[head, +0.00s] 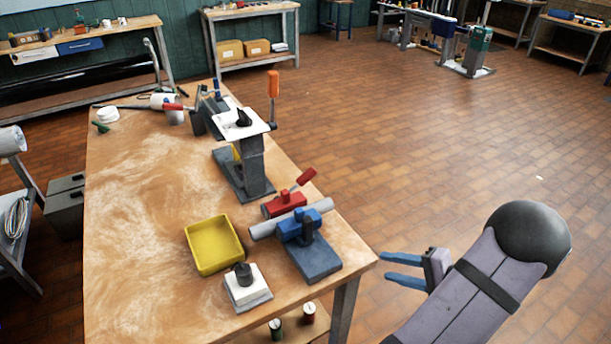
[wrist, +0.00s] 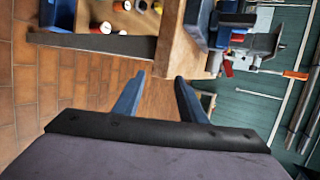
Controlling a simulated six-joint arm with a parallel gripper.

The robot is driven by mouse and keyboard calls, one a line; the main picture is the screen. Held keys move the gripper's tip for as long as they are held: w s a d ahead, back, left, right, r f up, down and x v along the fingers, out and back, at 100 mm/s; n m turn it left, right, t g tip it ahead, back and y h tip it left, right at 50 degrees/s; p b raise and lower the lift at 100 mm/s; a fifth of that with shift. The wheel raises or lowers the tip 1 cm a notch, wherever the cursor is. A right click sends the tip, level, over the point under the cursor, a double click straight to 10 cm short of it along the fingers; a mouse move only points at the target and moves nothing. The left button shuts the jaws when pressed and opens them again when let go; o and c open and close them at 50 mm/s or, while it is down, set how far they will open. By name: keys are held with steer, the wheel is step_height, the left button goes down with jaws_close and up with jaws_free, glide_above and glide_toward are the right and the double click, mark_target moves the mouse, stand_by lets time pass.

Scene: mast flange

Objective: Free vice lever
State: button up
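A blue vice (head: 301,228) on a dark blue base stands near the table's front right corner. A grey pipe (head: 262,230) lies across it, beside a red clamp (head: 283,204) with a tilted red handle (head: 305,178). Farther back, an upright orange handle (head: 273,84) stands at a grey stand (head: 252,165) with a white plate. I cannot tell which handle is the vice lever. My gripper (head: 384,268) is open and empty, right of the table and apart from everything. In the wrist view its blue fingers (wrist: 160,78) are spread; an orange-handled lever (wrist: 295,74) shows at right.
A yellow tray (head: 215,245) and a white block with a dark knob (head: 246,285) sit left of the vice. Spools (head: 308,312) are on the shelf below. The table's left part (head: 135,220) is mostly clear. The floor right of the table is open.

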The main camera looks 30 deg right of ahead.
steer(key=w+d+r+h, duration=0.1)
steer(key=d+r+h, duration=0.15)
steer(key=d, duration=0.25)
steer(key=n+t+y+b, duration=0.3)
steer(key=n+y+b, duration=0.15)
steer(key=n, duration=0.25)
glide_toward(310, 178)
steer(key=shift+h, duration=0.3)
steer(key=x, duration=0.4)
steer(key=shift+w+a+b, duration=0.15)
steer(key=shift+a+b, duration=0.15)
steer(key=shift+b, duration=0.1)
steer(key=shift+p+x, duration=1.2)
steer(key=shift+x, duration=2.4)
steer(key=shift+r, duration=0.1)
jaws_close()
